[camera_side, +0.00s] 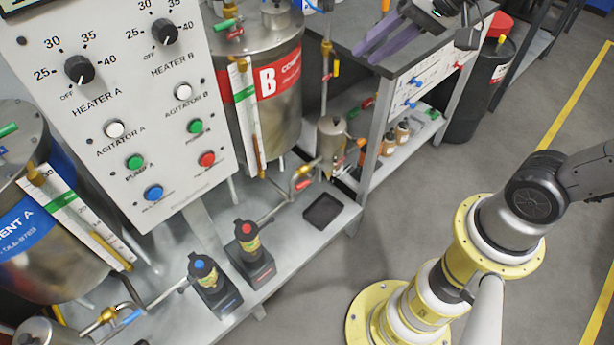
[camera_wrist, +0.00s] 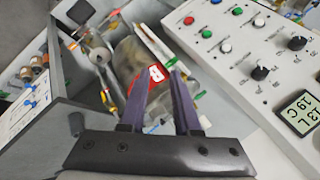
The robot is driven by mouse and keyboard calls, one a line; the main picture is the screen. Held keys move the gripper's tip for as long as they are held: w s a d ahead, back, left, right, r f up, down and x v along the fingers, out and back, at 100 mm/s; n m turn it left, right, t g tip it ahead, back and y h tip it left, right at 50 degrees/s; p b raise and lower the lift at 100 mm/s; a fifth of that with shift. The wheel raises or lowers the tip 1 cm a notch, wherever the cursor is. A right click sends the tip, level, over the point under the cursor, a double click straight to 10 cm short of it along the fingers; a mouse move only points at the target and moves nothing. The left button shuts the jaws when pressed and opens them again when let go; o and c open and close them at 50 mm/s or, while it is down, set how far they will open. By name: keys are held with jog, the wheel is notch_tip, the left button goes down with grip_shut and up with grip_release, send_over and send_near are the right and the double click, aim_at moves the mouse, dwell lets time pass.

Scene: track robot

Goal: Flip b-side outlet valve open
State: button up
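The b-side outlet valve (camera_side: 302,178) is a small brass fitting with a red handle on the pipe low beside tank B (camera_side: 275,95). I cannot tell from its handle angle whether it is open or closed. Tank B is steel with a red "B" label and also shows beyond the fingers in the wrist view (camera_wrist: 130,60). My gripper (camera_side: 364,54) has purple fingers and is above the grey side bench, up and right of the valve and well apart from it. In the wrist view my gripper (camera_wrist: 156,76) is open, with nothing between its fingers.
The control panel (camera_side: 110,95) stands left of tank B, with tank A (camera_side: 45,250) farther left. Two small black pumps (camera_side: 250,250) and a black tray (camera_side: 322,212) are on the lower shelf. The side bench (camera_side: 345,25) is close under my gripper.

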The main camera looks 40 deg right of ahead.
jog(key=w+f+m, duration=0.4)
jog(key=w+f, duration=0.1)
jog(key=w, duration=0.3)
jog(key=m+g, duration=0.2)
jog(key=m, duration=0.2)
send_over(304, 183)
jog(key=d, duration=0.4)
notch_tip(304, 183, down, 13)
notch_tip(304, 183, down, 18)
jog(key=s+d+f+m+g+y, duration=0.1)
jog(key=s+m+g, duration=0.2)
jog(key=x, duration=1.2)
jog(key=shift+w, duration=0.45)
grip_shut()
